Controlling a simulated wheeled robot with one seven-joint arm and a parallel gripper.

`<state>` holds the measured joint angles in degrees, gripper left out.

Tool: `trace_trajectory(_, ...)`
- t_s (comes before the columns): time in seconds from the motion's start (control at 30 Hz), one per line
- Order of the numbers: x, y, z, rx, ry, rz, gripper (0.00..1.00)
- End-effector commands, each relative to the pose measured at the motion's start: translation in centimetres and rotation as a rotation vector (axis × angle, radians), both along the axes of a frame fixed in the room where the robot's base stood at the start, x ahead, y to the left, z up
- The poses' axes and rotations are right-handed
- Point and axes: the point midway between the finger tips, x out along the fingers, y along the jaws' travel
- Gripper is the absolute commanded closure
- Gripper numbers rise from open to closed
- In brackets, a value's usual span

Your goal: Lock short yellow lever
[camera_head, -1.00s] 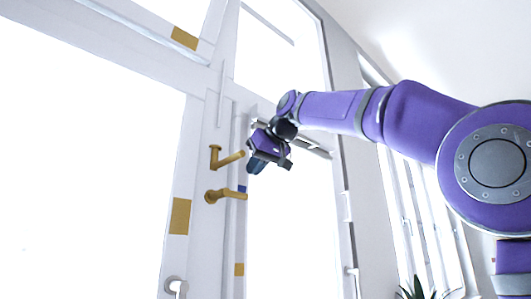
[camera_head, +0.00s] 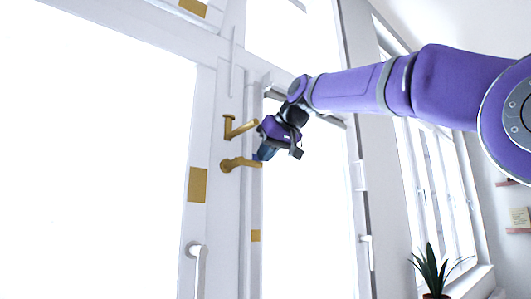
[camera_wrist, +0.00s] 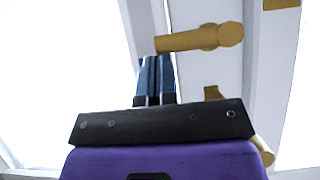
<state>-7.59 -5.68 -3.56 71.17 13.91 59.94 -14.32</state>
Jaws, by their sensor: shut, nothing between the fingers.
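Two yellow levers sit one above the other on the white door frame. The lower lever (camera_head: 238,164) lies about level; I cannot tell for sure which is the short one. In the wrist view, a yellow lever with a round base (camera_wrist: 195,39) crosses just beyond my fingertips, and part of another yellow piece (camera_wrist: 264,151) shows behind my gripper's edge. My gripper (camera_head: 262,155) is shut and empty, pointing down-left beside the lower lever's free end. The wrist view shows its fingers (camera_wrist: 155,62) together; contact is unclear.
A white door handle (camera_head: 197,262) is below left, and yellow plates (camera_head: 198,185) mark the frame. A window handle (camera_head: 367,250) and a potted plant (camera_head: 433,272) are at the right. Large bright glass panes flank the frame.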

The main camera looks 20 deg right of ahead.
Motion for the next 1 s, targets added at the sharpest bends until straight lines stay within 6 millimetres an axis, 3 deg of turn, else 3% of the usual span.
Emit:
trace_trajectory(0.57, 0.2, -0.5, -1.1, 0.148, 0.050, -0.002, 1.00)
trace_trajectory(1.0, 0.2, -0.6, -3.8, 0.507, 0.167, -0.002, 1.00)
